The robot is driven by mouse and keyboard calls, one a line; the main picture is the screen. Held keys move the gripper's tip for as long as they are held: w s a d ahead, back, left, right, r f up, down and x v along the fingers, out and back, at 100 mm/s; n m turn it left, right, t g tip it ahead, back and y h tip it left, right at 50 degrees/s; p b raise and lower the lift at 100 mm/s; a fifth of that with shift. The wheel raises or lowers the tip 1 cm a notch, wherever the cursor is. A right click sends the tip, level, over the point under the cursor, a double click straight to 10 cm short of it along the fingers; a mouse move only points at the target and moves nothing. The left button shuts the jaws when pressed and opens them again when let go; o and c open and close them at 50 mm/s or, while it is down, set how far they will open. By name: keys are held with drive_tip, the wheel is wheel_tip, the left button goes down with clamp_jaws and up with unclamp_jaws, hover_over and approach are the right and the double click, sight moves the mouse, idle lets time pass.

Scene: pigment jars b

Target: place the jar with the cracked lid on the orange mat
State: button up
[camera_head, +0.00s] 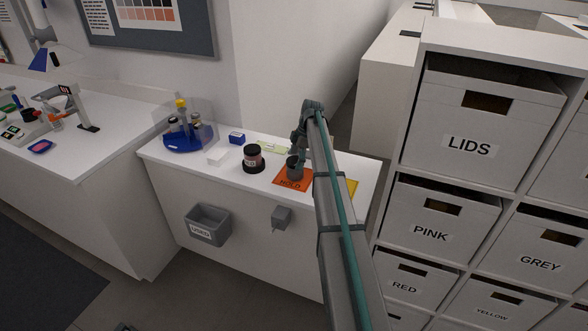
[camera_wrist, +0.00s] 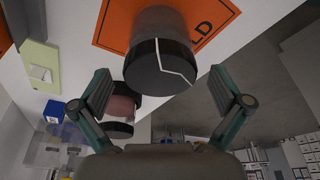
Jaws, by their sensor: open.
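The jar with the cracked lid (camera_wrist: 160,66) has a dark lid with a pale jagged crack, seen from above in the wrist view. In the head view the dark grey jar (camera_head: 294,168) stands upright on the orange mat (camera_head: 285,183), which reads HOLD. The orange mat also shows in the wrist view (camera_wrist: 112,27). My gripper (camera_head: 303,143) is above and behind the jar in the head view. In the wrist view my gripper (camera_wrist: 159,82) is open, its fingers apart on either side of the lid, with gaps.
A pink jar with a black lid (camera_head: 253,153) stands on a dark round base left of the mat. A blue caddy (camera_head: 188,140), a white block (camera_head: 218,157), a blue box (camera_head: 237,137) and a pale green sheet (camera_head: 272,146) are on the counter. A yellow mat (camera_head: 352,187) is right.

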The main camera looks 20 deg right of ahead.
drive_tip(key=b+v, duration=0.2)
drive_tip(key=v, duration=0.6)
